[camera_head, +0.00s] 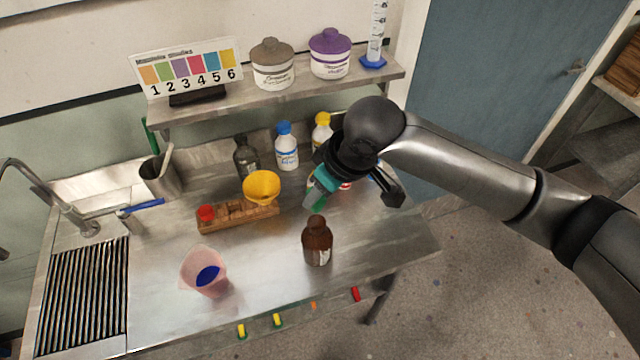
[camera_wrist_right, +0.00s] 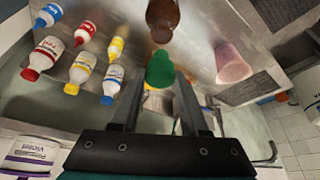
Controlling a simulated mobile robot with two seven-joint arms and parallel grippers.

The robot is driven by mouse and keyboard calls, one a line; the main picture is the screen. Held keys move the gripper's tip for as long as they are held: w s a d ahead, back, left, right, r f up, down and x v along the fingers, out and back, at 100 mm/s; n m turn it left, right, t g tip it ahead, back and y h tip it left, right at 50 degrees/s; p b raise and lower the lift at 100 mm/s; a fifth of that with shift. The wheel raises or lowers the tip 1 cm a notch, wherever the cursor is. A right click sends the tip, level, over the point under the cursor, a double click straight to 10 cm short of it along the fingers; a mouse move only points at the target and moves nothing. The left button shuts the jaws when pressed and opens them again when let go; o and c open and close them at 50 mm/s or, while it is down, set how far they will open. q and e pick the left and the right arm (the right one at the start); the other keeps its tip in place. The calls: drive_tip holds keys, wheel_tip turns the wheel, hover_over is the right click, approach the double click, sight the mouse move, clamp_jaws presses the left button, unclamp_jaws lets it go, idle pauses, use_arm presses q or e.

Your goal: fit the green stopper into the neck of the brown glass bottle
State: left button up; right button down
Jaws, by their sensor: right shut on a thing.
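The brown glass bottle (camera_head: 317,243) stands upright near the front of the metal counter, with a pale label low on its side. It also shows at the top of the right wrist view (camera_wrist_right: 163,16). My right gripper (camera_head: 315,196) is shut on the green stopper (camera_head: 320,203), above the counter and behind the bottle in the head view. In the right wrist view the green stopper (camera_wrist_right: 160,69) sits between the two fingertips, apart from the bottle. The bottle's mouth opening is not clearly visible. My left gripper is not in view.
A pink beaker with blue contents (camera_head: 203,272) stands left of the bottle. A wooden rack (camera_head: 238,219) with a red stopper and yellow funnel (camera_head: 261,187) lies behind it. Several capped bottles, including a blue-capped one (camera_head: 286,150), stand under the shelf (camera_head: 270,92).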

drive_tip(key=shift+f+b, duration=0.65)
drive_tip(key=shift+f, duration=2.9)
drive_tip(key=shift+c, duration=1.7)
unclamp_jaws()
drive_tip(key=shift+r, duration=0.1)
drive_tip(key=v, duration=1.5)
drive_tip(key=shift+s, duration=0.1)
